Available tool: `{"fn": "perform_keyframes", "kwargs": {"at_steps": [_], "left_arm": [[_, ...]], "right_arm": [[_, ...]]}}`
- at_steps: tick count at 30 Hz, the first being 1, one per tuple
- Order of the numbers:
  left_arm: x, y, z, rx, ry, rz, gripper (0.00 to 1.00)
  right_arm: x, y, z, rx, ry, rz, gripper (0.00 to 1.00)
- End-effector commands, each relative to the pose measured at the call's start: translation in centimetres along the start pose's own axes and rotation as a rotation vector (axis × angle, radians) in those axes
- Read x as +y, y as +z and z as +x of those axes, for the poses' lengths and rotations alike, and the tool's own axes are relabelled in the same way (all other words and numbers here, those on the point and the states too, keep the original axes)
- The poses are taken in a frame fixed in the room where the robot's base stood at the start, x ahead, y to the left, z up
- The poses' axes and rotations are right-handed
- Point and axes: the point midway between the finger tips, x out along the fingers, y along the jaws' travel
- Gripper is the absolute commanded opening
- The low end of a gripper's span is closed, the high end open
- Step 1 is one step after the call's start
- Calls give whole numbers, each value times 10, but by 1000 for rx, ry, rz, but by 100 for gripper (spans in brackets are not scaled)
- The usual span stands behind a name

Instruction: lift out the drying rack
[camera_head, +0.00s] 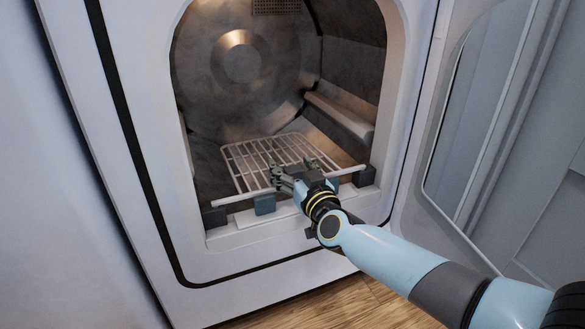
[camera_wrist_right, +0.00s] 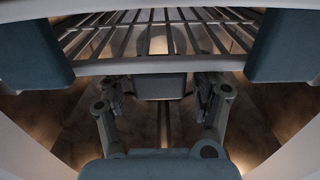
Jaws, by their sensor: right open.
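The drying rack (camera_head: 262,157) is a pale wire grid lying inside the open dryer drum. It also shows across the top of the wrist view (camera_wrist_right: 150,28). Its front bar (camera_head: 238,199) runs across the door opening, with blue-grey blocks (camera_head: 264,206) on it. My right gripper (camera_head: 293,170) is at the middle of this front bar. In the wrist view its fingers (camera_wrist_right: 160,100) are spread apart, with a grey block (camera_wrist_right: 160,86) under the bar between or just beyond their tips. I cannot tell whether they touch it. My left gripper is out of view.
The dryer's white front (camera_head: 150,100) frames the opening closely around the rack. The open door (camera_head: 470,120) stands at the right. A ledge (camera_head: 340,118) juts from the drum's right wall. The wooden floor (camera_head: 290,305) shows below.

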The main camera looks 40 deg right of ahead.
Motion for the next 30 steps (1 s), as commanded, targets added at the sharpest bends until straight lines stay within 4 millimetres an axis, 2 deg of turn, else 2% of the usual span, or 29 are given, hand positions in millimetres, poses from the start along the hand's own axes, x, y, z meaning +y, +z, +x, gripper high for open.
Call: {"fn": "perform_keyframes", "kwargs": {"at_steps": [5, 8, 15, 21, 25, 30], "left_arm": [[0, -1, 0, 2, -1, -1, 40], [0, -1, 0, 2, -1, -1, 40], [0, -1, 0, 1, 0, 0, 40], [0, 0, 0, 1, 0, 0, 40], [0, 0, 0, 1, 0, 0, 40], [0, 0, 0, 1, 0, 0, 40]], "right_arm": [[0, 2, -9, -4, 0, 0, 67], [0, 2, -25, -5, -1, 1, 67], [0, 2, -80, -4, 0, 0, 67], [0, 1, -111, -2, 0, 0, 67], [0, 0, -119, 0, 0, 0, 67], [0, 0, -120, 1, 0, 0, 67]]}}
